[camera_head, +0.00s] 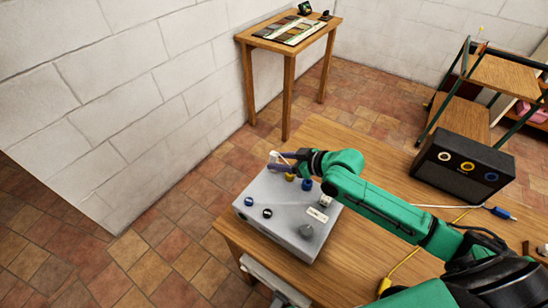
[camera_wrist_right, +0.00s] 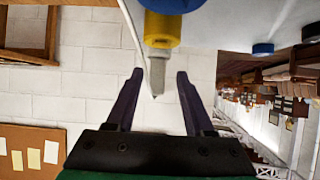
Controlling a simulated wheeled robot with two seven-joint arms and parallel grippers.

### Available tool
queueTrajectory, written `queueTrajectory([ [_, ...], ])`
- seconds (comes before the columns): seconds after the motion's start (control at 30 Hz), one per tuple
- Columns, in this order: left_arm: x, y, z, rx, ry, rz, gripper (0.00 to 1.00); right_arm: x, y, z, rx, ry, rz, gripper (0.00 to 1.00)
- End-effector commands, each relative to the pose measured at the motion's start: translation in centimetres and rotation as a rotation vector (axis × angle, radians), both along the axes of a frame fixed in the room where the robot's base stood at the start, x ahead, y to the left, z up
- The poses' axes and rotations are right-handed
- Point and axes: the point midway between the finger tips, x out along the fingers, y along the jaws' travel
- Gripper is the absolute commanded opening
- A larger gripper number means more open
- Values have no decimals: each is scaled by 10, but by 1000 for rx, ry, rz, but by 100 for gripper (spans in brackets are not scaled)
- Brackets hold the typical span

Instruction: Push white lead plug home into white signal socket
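The grey box (camera_head: 275,232) stands at the table's left end, with coloured parts along its back edge. A small white piece (camera_head: 273,156) shows at its far corner, beside my right gripper (camera_head: 279,164). In the wrist view a pale grey-white piece (camera_wrist_right: 157,76), which looks like the white plug, appears between the fingers of my right gripper (camera_wrist_right: 159,75). The fingers are apart, with gaps on both sides. A thin white lead (camera_wrist_right: 130,25) runs by it. The white socket cannot be told apart from the plug, nor the depth of insertion. My left gripper is out of view.
Yellow (camera_head: 290,177) and blue (camera_head: 307,184) parts sit close to my right gripper. A black speaker box (camera_head: 463,168) stands on the wooden table (camera_head: 345,265). A blue plug (camera_head: 502,213) and a yellow plug (camera_head: 384,285) lie loose. The table's middle is partly clear.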

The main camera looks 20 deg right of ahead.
Motion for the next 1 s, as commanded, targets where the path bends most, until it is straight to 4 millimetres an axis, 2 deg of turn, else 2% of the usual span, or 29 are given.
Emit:
queueTrajectory([
  [0.37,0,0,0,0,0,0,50,0,-4,6,-1,-11,-3,58],
  [0.47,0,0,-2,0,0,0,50,-9,-12,11,-2,-10,-4,58],
  [0.67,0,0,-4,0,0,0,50,-41,-35,33,-9,-5,6,58],
  [0.83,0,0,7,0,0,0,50,-58,-49,49,-4,-3,4,58],
  [1.0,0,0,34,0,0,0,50,-71,-62,64,-2,-3,-3,58],
])
